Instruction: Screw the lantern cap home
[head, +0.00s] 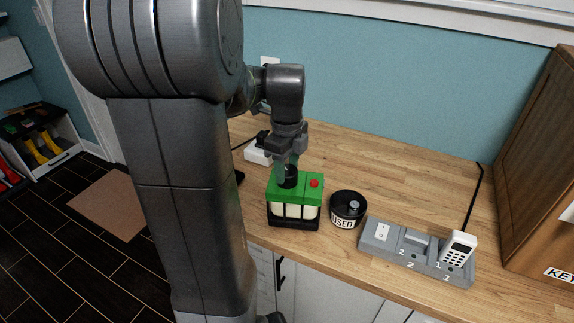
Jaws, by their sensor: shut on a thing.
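The lantern (294,207) stands upright on the wooden counter. It has a green top, pale panels and a dark frame and base, with a red button (314,183) on top. The dark lantern cap (287,180) sits at the left part of the green top. My gripper (287,169) points down over it and is shut on the cap from above. The fingers partly hide the cap, and I cannot tell how deep it sits.
A black round tin marked "USED" (348,209) stands just right of the lantern. A grey numbered tray (376,243) with a white handset (458,249) is further right. A large brown box (540,170) stands at the right. A white box (257,154) lies behind the lantern.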

